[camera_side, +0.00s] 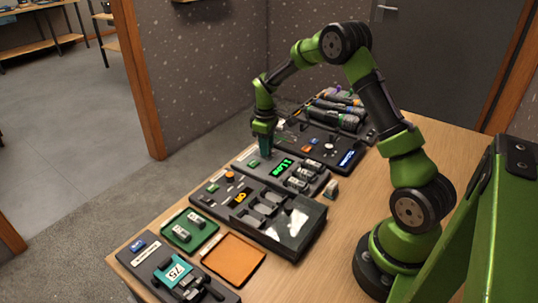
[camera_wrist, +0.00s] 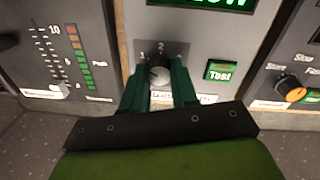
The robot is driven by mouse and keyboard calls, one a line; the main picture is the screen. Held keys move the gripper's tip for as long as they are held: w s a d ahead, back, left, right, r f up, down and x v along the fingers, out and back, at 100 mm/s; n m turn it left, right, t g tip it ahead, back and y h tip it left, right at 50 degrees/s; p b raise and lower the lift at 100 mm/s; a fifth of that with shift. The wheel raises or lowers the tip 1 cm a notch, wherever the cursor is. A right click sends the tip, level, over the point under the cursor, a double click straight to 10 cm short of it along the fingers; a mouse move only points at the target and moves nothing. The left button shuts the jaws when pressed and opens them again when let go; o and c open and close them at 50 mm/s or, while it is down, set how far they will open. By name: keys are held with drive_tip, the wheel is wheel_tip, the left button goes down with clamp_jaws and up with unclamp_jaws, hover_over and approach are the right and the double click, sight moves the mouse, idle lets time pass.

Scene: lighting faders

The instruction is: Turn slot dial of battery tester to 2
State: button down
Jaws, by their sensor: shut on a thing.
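The battery tester (camera_side: 257,173) lies flat on the table in the side view, its green display lit. My gripper (camera_side: 265,150) points straight down onto its far part. In the wrist view the slot dial (camera_wrist: 158,68) is a small dark round knob with a pale mark. Marks 1 and 2 are printed above it, 2 directly above and 1 to the upper left. My gripper's green fingers (camera_wrist: 159,78) stand on both sides of the dial, shut on it. I cannot tell exactly which mark the dial points at. In the side view the fingers hide the dial.
A green Test button (camera_wrist: 221,71) sits just right of the dial. A panel with an orange knob (camera_wrist: 291,90) is further right, and a slider panel (camera_wrist: 68,45) is on the left. Bare tabletop (camera_side: 345,230) lies before my base.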

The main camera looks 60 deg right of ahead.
drive_tip(key=m, duration=0.5)
drive_tip(key=shift+w+m, duration=0.1)
drive_tip(key=shift+m, duration=0.3)
drive_tip(key=m, duration=0.5)
drive_tip(key=shift+m+g, duration=0.3)
drive_tip(key=c, duration=0.9)
unclamp_jaws()
drive_tip(key=shift+o, duration=0.2)
wheel_tip(320, 180, up, 17)
drive_tip(key=shift+w+a, duration=0.35)
